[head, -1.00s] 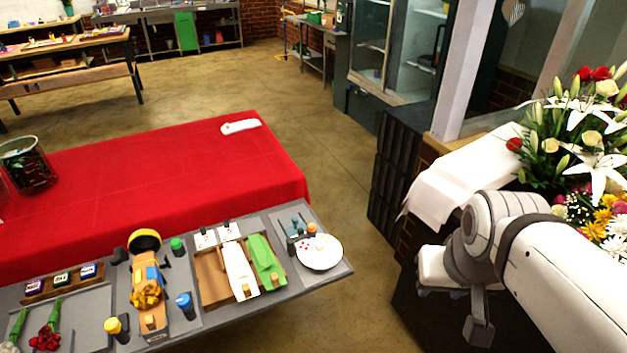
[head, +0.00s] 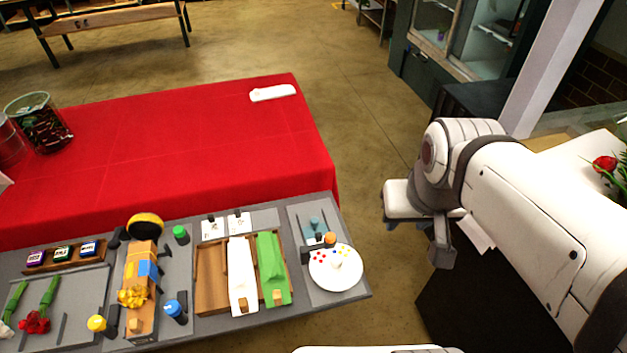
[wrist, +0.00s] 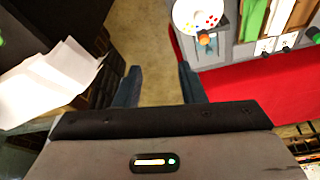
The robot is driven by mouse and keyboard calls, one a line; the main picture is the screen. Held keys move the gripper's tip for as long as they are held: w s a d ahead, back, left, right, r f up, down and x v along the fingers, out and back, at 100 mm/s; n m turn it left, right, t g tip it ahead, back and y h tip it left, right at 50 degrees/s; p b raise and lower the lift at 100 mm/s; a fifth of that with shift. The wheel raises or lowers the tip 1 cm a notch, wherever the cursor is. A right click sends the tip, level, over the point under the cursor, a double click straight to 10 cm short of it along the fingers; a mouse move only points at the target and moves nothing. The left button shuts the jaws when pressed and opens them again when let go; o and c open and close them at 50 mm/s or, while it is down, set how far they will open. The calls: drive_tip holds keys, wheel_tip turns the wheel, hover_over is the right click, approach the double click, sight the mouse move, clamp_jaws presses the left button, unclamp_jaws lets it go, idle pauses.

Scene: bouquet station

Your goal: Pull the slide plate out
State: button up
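No part is plainly marked as the slide plate. The grey station board (head: 218,318) carries a wooden tray (head: 211,280) holding a long white piece (head: 241,275) and a long green piece (head: 271,268), each with a wooden knob at its near end. To its left stands an orange and blue assembly (head: 143,268) with a yellow bow and another wooden knob. My gripper (head: 442,245) is right of the board, apart from it, over the floor. In the wrist view, my gripper (wrist: 160,82) has its fingers spread with nothing between them.
A red-covered table (head: 190,140) lies behind the board. A white paint palette (head: 335,268) sits at the board's right end. Small bottles stand around the assembly, including a blue one (head: 176,309). Open floor (head: 375,150) separates the board from a dark stand (head: 455,300) at right.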

drive_tip(key=shift+d, duration=0.1)
drive_tip(key=shift+o, duration=0.7)
drive_tip(key=m+g+b, duration=0.3)
drive_tip(key=m+b, duration=0.4)
drive_tip(key=m, duration=0.1)
hover_over(315, 218)
wheel_tip(315, 218, down, 20)
drive_tip(key=shift+d+r, duration=0.1)
drive_tip(key=shift+r, duration=0.1)
drive_tip(key=shift+f+p, duration=0.6)
drive_tip(key=shift+f, duration=3.4)
clamp_jaws()
